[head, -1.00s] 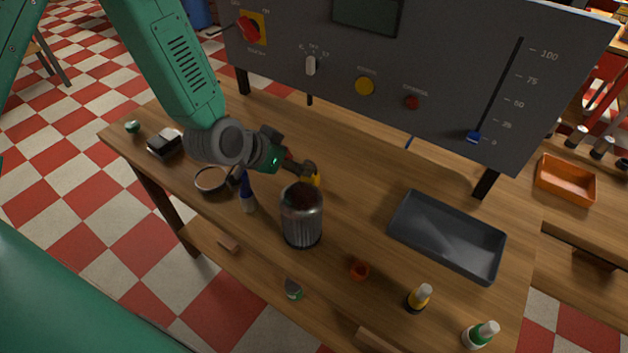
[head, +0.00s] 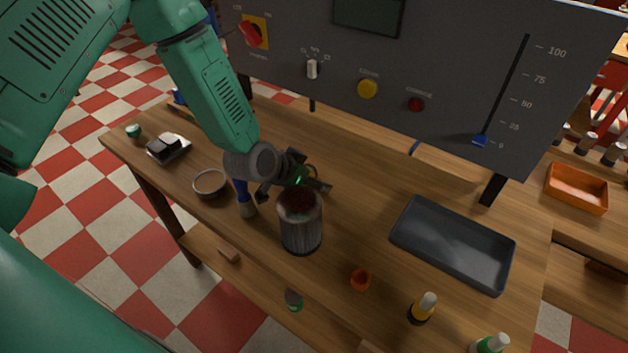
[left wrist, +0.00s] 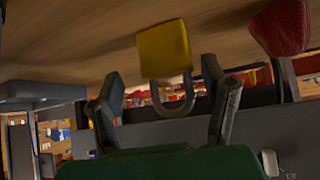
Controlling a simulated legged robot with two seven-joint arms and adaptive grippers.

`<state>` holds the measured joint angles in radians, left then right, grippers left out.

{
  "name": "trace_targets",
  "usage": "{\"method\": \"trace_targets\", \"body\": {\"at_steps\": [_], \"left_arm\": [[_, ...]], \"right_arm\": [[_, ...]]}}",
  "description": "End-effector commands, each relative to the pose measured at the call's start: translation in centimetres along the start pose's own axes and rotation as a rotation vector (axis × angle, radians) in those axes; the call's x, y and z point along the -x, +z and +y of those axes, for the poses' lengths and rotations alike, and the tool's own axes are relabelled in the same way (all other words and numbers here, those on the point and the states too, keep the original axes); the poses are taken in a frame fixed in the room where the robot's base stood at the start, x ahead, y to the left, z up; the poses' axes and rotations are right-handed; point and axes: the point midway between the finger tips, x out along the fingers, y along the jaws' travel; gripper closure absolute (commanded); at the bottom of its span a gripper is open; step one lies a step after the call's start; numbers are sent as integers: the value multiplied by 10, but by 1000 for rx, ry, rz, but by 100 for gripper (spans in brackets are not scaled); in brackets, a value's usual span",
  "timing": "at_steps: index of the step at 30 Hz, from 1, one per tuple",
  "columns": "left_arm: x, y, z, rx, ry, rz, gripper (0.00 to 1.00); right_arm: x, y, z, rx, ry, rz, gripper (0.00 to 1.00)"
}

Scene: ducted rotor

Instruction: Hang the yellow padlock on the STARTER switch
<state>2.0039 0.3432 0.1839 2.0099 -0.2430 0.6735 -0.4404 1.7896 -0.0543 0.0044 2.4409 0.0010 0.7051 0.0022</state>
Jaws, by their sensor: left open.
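The yellow padlock (left wrist: 164,50) shows in the left wrist view, its shackle (left wrist: 175,104) pointing toward my palm. In the head view only a small yellow bit (head: 312,172) shows behind my gripper. My left gripper (head: 306,182) is open over the bench, behind the jar. In the left wrist view its two fingers (left wrist: 164,92) stand apart on either side of the shackle. I cannot tell whether they touch it. A red rotary switch handle (head: 250,33) on a yellow plate, likely the STARTER switch, is at the panel's upper left; its label is too small to read.
A jar (head: 301,230) with dark red contents stands close in front of my gripper. A blue-handled brush (head: 244,200) and a bowl (head: 210,184) are left of it. A dark tray (head: 452,240) lies right. The grey panel (head: 440,70) stands behind, with knobs and a slider.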

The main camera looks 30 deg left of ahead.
Motion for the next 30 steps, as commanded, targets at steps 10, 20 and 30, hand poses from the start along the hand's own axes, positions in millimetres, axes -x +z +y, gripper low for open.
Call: {"method": "trace_targets", "body": {"at_steps": [10, 20, 30], "left_arm": [[-6, 3, -5, 7, 1, 1, 48], [-6, 0, 0, 2, -2, -1, 91], [7, -12, -3, 4, 0, 3, 91]], "right_arm": [[0, 0, 0, 1, 0, 0, 57], [0, 0, 0, 1, 0, 0, 57], [0, 0, 0, 0, 0, 0, 57]]}}
